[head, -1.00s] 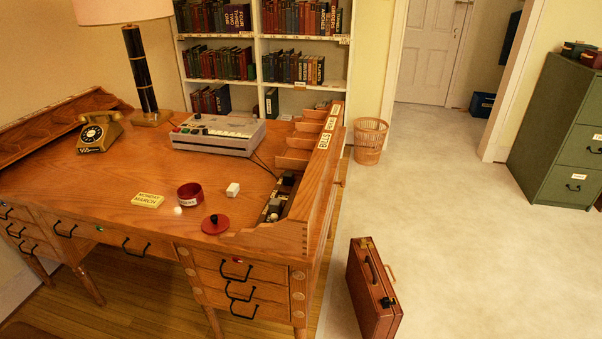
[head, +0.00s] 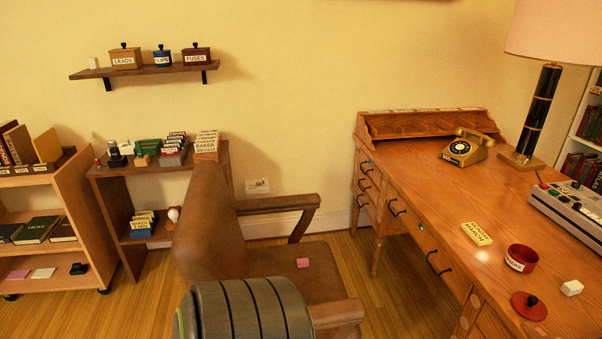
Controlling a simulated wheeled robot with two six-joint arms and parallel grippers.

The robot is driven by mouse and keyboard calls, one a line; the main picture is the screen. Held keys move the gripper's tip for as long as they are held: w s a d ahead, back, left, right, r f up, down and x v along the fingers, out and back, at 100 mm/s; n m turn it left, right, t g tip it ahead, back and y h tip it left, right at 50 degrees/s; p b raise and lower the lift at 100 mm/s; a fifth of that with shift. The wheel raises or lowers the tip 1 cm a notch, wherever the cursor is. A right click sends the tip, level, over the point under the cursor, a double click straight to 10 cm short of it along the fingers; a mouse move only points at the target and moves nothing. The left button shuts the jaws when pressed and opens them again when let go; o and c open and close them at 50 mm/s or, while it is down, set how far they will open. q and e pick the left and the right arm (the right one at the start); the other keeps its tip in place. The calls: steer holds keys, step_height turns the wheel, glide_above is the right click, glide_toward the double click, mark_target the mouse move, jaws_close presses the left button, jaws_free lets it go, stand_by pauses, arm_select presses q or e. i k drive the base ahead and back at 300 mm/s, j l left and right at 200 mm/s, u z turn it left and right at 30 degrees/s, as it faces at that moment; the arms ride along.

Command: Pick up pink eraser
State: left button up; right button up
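A small pink block (head: 303,262), which looks like the pink eraser, lies on the seat of the brown leather armchair (head: 262,268), toward the seat's right side. A flat pink item (head: 17,274) also lies on the low shelf at the far left; it is too small to identify. Neither of my grippers is in the head view.
Shelf units stand left of the chair. The chair's armrests (head: 285,203) flank the seat. Some wooden floor (head: 385,295) is clear between chair and desk.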

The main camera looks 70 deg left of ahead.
mark_target(303, 262)
steer(key=u, duration=2.3)
steer(key=i+l+u, duration=0.3)
steer(key=j, duration=0.1)
